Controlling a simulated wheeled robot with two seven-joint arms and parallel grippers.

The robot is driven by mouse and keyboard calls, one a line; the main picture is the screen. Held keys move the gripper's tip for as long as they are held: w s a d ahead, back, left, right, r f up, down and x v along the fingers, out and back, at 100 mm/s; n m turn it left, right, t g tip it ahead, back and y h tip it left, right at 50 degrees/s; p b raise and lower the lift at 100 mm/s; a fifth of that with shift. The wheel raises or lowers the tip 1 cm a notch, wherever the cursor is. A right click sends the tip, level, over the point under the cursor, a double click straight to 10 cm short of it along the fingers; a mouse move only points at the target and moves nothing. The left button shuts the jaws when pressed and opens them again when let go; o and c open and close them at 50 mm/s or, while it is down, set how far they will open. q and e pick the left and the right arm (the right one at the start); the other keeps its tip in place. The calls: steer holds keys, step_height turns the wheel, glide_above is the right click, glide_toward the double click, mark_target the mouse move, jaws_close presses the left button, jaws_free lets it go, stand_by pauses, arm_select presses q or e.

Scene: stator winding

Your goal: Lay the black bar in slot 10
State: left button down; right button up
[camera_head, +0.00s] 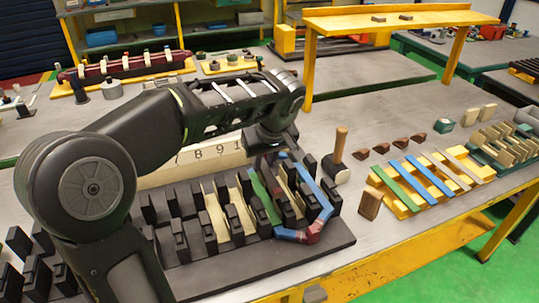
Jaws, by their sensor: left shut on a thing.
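The dark stator block (335,243) lies on the bench, with rows of black teeth and slots between them. Some slots hold pale strips, and one holds a green strip (262,192). A blue coil (318,188) with reddish taped ends loops around teeth at the right. A pale board (205,157) behind the block carries numbers, partly covered by my arm. My left gripper (272,158) points down over the back of the block's right part. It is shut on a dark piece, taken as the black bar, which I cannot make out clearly. My right gripper is out of view.
A mallet (340,145) stands right of the block. Dark wedges and a yellow rack (402,207) with green, blue and tan strips lie farther right. A yellow shelf (385,18) stands behind. The bench behind the mallet is mostly clear.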

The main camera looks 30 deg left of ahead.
arm_select(q)
steer(key=b, duration=0.3)
glide_above(263, 196)
steer(key=d, duration=0.1)
steer(key=shift+s+f, duration=0.2)
steer(key=shift+f, duration=0.9)
steer(key=shift+s+f, duration=0.15)
steer(key=shift+f, duration=0.95)
steer(key=shift+f, duration=0.4)
steer(key=shift+f+b, duration=1.5)
steer(key=shift+b, duration=0.2)
steer(key=shift+f+b, duration=0.8)
steer(key=shift+b, duration=0.1)
steer(key=c, duration=1.1)
jaws_free()
steer(key=shift+c, duration=0.2)
